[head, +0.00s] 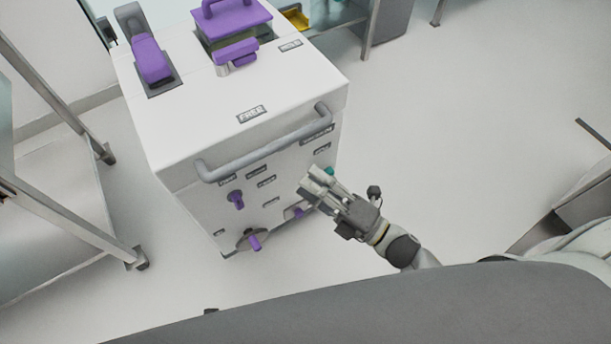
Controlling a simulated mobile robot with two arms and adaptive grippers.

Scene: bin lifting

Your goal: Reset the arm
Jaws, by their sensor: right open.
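My right gripper (312,186) is in front of the white cabinet's front face, towards its right side. Its jaws are open, with nothing seen between them. It overlaps part of the front panel and a teal knob (328,171) in the picture; I cannot tell whether it touches either. My right arm comes in from the lower right. My left gripper is not in the picture.
The white cabinet (180,135) has a grey handle bar (265,150), purple knobs (236,200) and purple parts on top (151,60). A metal frame (70,220) stands at left. The floor (450,120) to the right is clear.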

